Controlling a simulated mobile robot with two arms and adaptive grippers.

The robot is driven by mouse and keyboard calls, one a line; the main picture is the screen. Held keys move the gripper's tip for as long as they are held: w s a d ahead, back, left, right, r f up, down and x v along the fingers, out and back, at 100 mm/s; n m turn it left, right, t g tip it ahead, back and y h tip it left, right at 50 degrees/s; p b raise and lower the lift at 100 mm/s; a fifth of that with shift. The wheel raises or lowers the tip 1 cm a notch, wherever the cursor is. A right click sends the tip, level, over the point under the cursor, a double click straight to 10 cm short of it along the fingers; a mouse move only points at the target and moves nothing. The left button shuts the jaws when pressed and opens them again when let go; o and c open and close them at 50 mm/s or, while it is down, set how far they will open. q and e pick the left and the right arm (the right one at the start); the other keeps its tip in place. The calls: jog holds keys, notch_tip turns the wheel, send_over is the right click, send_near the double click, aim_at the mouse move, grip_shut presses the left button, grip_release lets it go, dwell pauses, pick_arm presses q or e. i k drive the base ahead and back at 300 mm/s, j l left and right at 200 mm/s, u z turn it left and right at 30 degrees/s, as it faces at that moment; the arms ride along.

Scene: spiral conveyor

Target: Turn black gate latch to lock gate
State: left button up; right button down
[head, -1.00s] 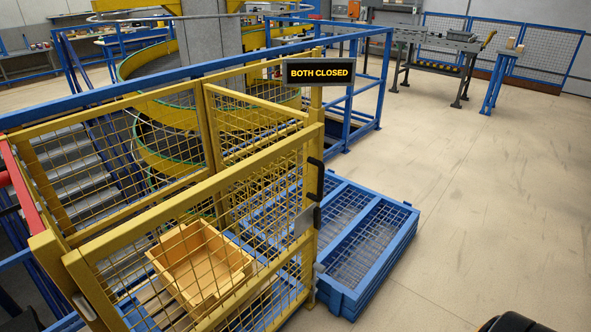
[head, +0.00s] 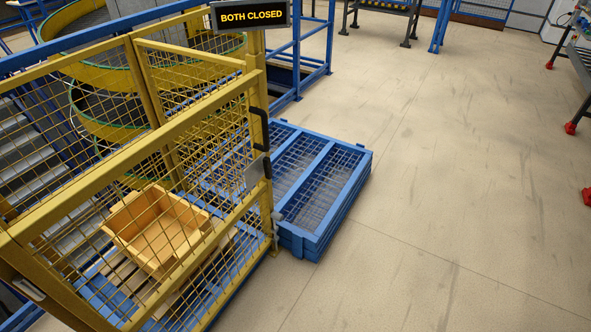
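The yellow mesh gate (head: 160,200) stands at the left of the head view. A black pull handle (head: 264,128) is on its right-hand upright post. Just below the handle is a grey plate (head: 255,173) with a small black piece (head: 267,166) at its right edge, which looks like the latch. I cannot tell whether the latch is turned to the locked position. The gate looks shut against its post. Neither of my grippers is in view.
A black sign (head: 250,16) above the post reads "BOTH CLOSED". A tan bin (head: 155,228) sits behind the mesh. Blue mesh-topped frames (head: 325,185) lie on the floor right of the gate. The floor (head: 460,190) farther right is clear.

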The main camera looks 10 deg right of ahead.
aim_at(267, 166)
jog(key=u, duration=0.35)
jog(key=i+l+u, duration=0.25)
jog(key=l, duration=0.2)
jog(key=l+u, duration=0.25)
jog(key=l, duration=0.15)
jog(key=i+l+u, duration=0.1)
jog(key=l+u, duration=0.15)
jog(key=l, duration=0.25)
